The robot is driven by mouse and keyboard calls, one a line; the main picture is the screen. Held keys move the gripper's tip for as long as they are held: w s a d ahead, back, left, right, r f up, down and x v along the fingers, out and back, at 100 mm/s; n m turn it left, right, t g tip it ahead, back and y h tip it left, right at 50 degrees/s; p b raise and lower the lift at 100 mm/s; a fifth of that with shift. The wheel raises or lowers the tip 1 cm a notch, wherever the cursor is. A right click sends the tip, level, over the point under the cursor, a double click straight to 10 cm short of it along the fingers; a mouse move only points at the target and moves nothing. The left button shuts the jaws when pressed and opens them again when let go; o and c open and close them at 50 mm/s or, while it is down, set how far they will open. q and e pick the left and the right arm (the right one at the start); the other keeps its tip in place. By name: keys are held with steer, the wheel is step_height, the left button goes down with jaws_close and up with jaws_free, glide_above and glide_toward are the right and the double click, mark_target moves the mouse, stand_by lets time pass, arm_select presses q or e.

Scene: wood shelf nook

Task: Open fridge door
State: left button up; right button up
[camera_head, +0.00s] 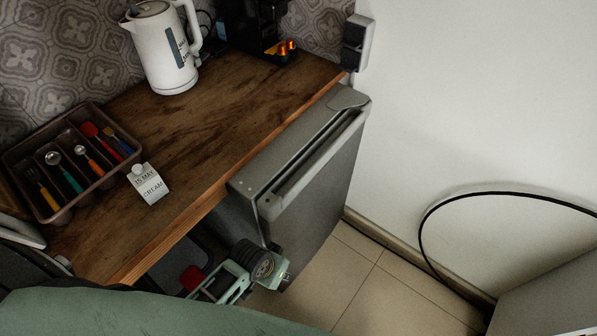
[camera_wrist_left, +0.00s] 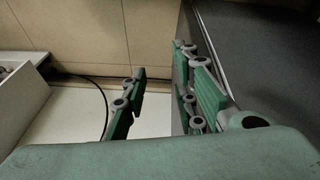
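The grey fridge door (camera_head: 325,185) is under the right part of the wooden counter and looks shut or nearly shut; a small gap cannot be ruled out. A long handle bar or lip (camera_head: 315,160) runs along its top front edge. My left gripper (camera_head: 262,270) is low by the door's near left edge, partly hidden by my arm. In the left wrist view, my left gripper (camera_wrist_left: 160,62) has its fingers apart. A dark panel edge (camera_wrist_left: 188,45) lies by the right finger; contact is unclear. My right gripper is not in view.
The wooden counter (camera_head: 235,100) holds a white kettle (camera_head: 165,55), a coffee machine (camera_head: 252,25), a cutlery tray (camera_head: 20,158) and a cream carton (camera_head: 149,184). Tiled floor (camera_head: 375,295) is free before the door. A black cable (camera_head: 428,215) loops along the white wall at right.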

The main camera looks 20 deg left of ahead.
arm_select(q)
steer(key=w+d+r+m+h+p, duration=0.1)
steer(key=w+d+r, duration=0.15)
steer(key=r, duration=0.65)
steer(key=w+d+r+p, duration=0.1)
steer(key=d+r, duration=0.2)
steer(key=r, duration=0.6)
step_height(320, 180, up, 14)
steer(key=g+y, duration=0.3)
glide_above(297, 182)
steer(key=shift+m, duration=0.4)
step_height(297, 182, down, 8)
steer(key=shift+r+p, duration=0.2)
steer(key=shift+p, duration=0.15)
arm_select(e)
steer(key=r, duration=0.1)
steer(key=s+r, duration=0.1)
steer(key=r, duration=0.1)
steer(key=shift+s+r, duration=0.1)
arm_select(q)
steer(key=shift+c, duration=0.4)
jaws_close()
